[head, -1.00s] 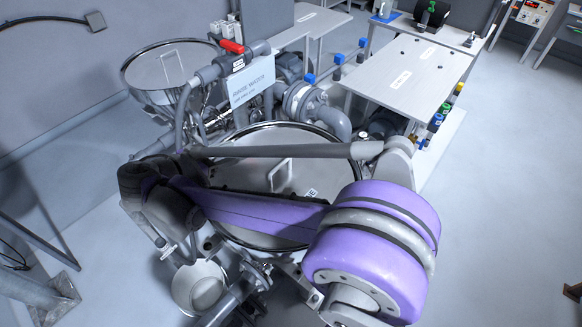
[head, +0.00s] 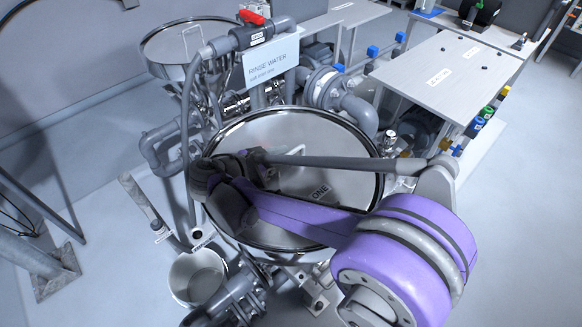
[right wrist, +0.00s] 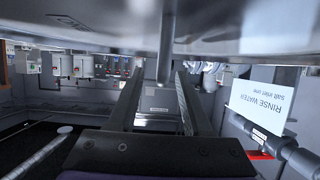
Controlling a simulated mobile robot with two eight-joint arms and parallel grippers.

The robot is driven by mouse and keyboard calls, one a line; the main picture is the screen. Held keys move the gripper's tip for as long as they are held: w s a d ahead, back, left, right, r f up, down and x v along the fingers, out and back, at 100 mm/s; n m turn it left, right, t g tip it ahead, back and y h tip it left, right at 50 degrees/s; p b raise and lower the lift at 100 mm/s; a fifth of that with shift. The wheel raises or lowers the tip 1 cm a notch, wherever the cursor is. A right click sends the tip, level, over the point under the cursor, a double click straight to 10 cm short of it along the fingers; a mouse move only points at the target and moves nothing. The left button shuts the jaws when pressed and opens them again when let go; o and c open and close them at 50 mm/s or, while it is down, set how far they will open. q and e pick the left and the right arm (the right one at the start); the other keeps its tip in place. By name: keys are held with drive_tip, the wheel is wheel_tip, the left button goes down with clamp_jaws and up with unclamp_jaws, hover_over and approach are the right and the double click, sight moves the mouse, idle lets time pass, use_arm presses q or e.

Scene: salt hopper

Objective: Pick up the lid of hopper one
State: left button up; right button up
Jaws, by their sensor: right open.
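The lid of hopper one (head: 335,215) is a round grey metal disc marked "ONE", lying flat on the hopper in the head view. Its pale handle (head: 293,152) stands up near the middle of the lid. My right gripper (head: 262,156) is low over the left part of the lid, beside the handle, and my purple forearm hides part of the lid. In the right wrist view the picture is upside down, with the lid along the top. The handle (right wrist: 165,55) shows between the open fingers (right wrist: 157,88); I cannot tell how deep. My left gripper is not in view.
Pipework with a red valve handle (head: 252,17) and a "RINSE WATER" sign (head: 271,68) stands behind the lid. Another lidded hopper (head: 190,45) is at the back left. A white bucket (head: 197,277) sits at lower left, and a grey table (head: 440,75) at right.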

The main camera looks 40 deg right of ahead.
sight(299, 149)
drive_tip(key=x, duration=0.5)
drive_tip(key=shift+d, duration=0.15)
drive_tip(key=shift+c, duration=0.2)
clamp_jaws()
idle(1.1)
